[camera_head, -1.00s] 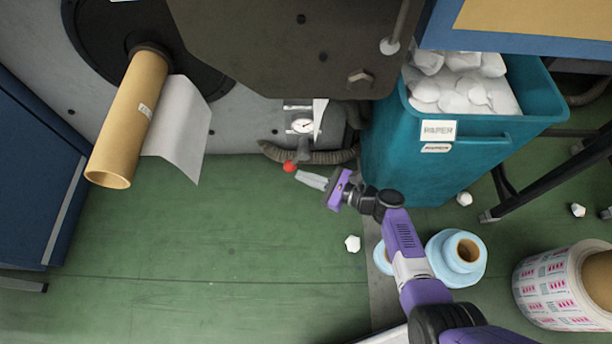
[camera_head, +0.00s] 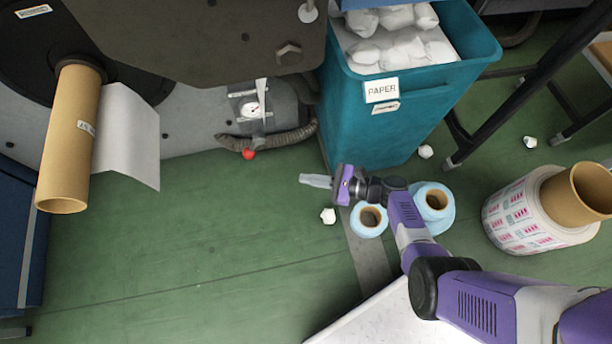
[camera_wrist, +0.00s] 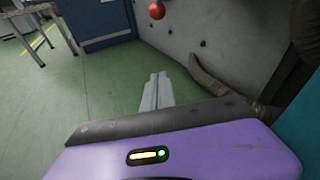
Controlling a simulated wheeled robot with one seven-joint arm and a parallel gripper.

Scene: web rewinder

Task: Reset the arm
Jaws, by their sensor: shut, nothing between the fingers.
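My gripper (camera_head: 314,180) is shut and empty, held out over the green floor in the head view. Its purple wrist body is just left of the light-blue rolls and in front of the teal bin. In the wrist view its closed pale fingers (camera_wrist: 157,93) point forward over the floor, with nothing between them. My purple and grey arm runs back to the lower right of the head view.
A teal paper bin (camera_head: 372,130) full of crumpled paper stands behind my arm. A red knob (camera_head: 248,154) and hose (camera_head: 290,137) are at the machine. Open floor (camera_head: 190,260) lies left.

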